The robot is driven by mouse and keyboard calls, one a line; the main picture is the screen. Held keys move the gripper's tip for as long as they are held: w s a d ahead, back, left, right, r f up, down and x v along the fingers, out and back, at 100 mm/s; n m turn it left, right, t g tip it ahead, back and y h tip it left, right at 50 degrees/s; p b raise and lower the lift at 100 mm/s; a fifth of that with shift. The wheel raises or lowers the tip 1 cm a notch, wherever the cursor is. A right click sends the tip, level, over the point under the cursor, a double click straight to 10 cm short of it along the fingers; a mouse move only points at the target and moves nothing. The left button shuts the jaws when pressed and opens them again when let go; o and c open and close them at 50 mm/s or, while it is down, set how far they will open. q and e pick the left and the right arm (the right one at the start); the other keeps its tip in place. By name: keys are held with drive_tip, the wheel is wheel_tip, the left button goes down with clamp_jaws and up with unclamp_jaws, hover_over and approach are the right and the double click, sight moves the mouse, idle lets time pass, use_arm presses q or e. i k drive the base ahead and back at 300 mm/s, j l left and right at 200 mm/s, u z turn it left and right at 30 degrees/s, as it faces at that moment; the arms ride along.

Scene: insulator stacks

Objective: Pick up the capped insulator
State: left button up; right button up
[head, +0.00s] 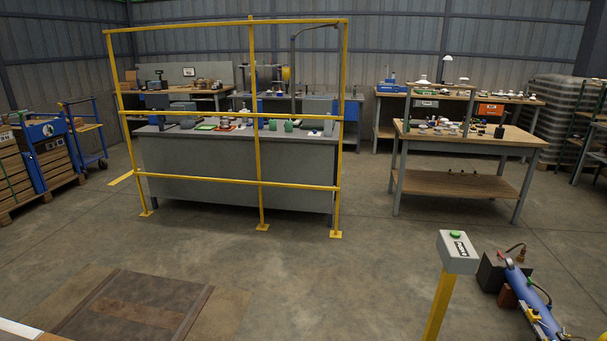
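I cannot single out a capped insulator at this distance. Small disc-like pieces (424,127) stand on the wooden workbench (515,138) at the right. Pale shapes that may be insulators (423,80) are on the bench behind it. Small green cylinders (288,126) and other little items stand on the grey table (230,168) behind the yellow rail. Neither of my grippers is in view.
A yellow rail frame (258,113) stands before the grey table. A yellow post with a green-button box (458,251) is at front right, beside blue equipment (527,291). A floor plate (130,308) lies at front left. The middle floor is clear.

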sight(225, 125)
drive_tip(key=i+u, duration=0.15)
drive_tip(key=i, duration=0.45)
drive_tip(key=i+u, duration=0.15)
drive_tip(key=i, duration=0.4)
drive_tip(key=i+l+u, duration=0.15)
drive_tip(key=i, duration=0.45)
drive_tip(key=i+l+u, duration=0.1)
drive_tip(key=i, duration=0.45)
drive_tip(key=i+j+u, duration=0.25)
drive_tip(key=i, duration=1.15)
drive_tip(key=i+u, duration=0.25)
drive_tip(key=i, duration=1.1)
drive_tip(key=i+z, duration=0.15)
drive_tip(key=i, duration=0.2)
drive_tip(key=i+j+z, duration=0.1)
drive_tip(key=i, duration=0.3)
drive_tip(key=j, duration=0.1)
